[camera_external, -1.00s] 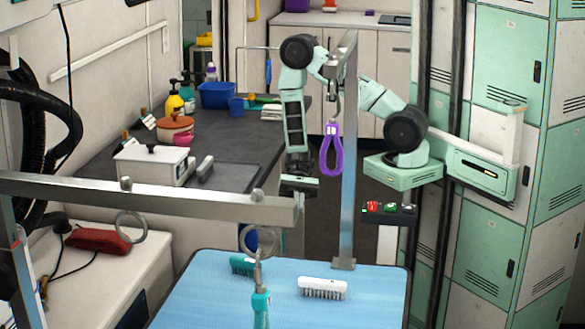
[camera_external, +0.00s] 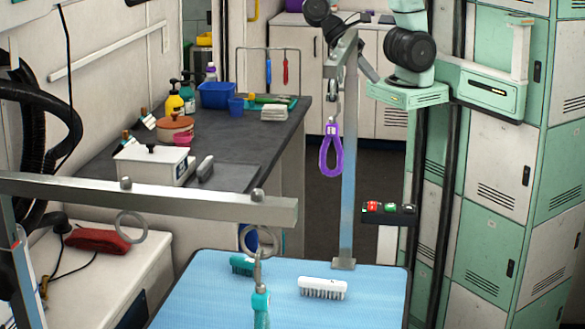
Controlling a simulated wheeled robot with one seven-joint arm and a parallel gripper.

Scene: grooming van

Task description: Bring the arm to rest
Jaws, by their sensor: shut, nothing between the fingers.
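My arm is raised at the top of the external view, folded above its mint base. Its upper part runs out of the frame. Dark round joints of my arm show at the top centre, behind the metal post (camera_external: 348,170). A grey slanted piece just right of the post may belong to my gripper (camera_external: 368,66), but the post partly covers this area. I cannot make out the fingertips. No object is seen held by my arm.
A blue-topped table (camera_external: 215,300) bears a white brush (camera_external: 322,287) and a teal brush (camera_external: 242,264). A purple loop (camera_external: 331,152) hangs beside the post. A dark counter (camera_external: 240,150) holds bottles and a blue bin (camera_external: 217,95). Green lockers (camera_external: 490,210) stand right. The floor behind the post is clear.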

